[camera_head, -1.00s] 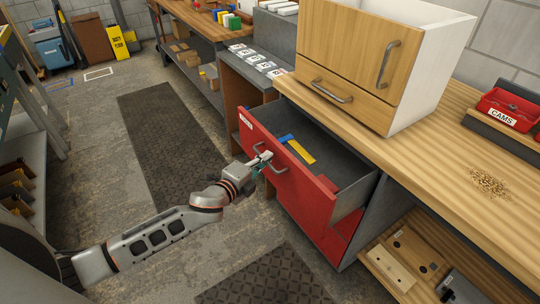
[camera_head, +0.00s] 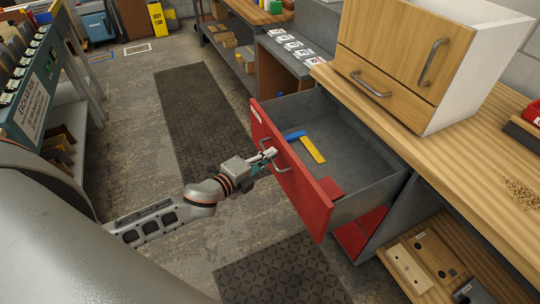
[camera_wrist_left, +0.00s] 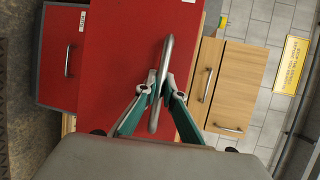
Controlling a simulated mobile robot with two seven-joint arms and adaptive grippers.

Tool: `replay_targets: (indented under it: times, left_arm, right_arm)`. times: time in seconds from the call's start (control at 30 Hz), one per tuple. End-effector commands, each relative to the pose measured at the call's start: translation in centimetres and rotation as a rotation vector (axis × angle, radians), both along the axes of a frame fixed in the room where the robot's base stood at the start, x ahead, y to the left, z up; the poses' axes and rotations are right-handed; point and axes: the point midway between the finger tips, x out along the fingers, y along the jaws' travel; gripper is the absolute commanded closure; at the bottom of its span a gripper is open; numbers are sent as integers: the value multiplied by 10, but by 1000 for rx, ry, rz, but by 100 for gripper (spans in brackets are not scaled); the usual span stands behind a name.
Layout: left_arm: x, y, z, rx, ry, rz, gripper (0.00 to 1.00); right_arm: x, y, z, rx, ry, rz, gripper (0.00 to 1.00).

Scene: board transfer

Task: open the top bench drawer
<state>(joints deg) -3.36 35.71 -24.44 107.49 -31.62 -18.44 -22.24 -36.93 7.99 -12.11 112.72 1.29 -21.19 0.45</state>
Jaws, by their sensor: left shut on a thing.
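The top bench drawer (camera_head: 301,190) has a red front and grey inside, and stands pulled well out from under the wooden benchtop. Its bar handle (camera_head: 282,165) is on the red front; it also shows in the left wrist view (camera_wrist_left: 161,75). My left gripper (camera_head: 270,154) is shut on the handle, with its green-sided fingers on either side of the bar in the left wrist view (camera_wrist_left: 158,92). Inside the drawer lie a yellow strip (camera_head: 312,150), a blue piece (camera_head: 294,135) and a red piece (camera_head: 329,188). My right gripper is not in view.
A wooden cabinet (camera_head: 378,60) with two handles stands on the benchtop (camera_head: 470,155). Below it, right of the drawer, a low shelf (camera_head: 440,262) holds parts. Dark mats (camera_head: 200,120) lie on the floor; a grey rack (camera_head: 90,90) stands left.

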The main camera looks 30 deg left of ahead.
Motion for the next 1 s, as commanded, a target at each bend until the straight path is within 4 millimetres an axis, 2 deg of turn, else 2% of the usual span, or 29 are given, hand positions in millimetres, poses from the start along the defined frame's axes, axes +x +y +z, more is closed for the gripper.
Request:
replay_targets:
  times: [0.03,0.1,0.13,0.57,0.67,1.0]
  left_arm:
    - [0,0,-1,0,1,0,100]
    - [0,0,-1,0,1,0,79]
    - [0,0,-1,0,1,0,74]
    - [-5,1,0,0,2,0,74]
    - [-14,4,1,1,2,0,74]
    - [-68,18,11,-1,4,0,74]
  right_arm:
    - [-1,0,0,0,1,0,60]
    - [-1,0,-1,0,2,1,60]
    - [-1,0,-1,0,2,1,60]
    - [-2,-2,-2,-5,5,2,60]
    - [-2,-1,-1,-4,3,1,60]
    - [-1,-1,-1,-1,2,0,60]
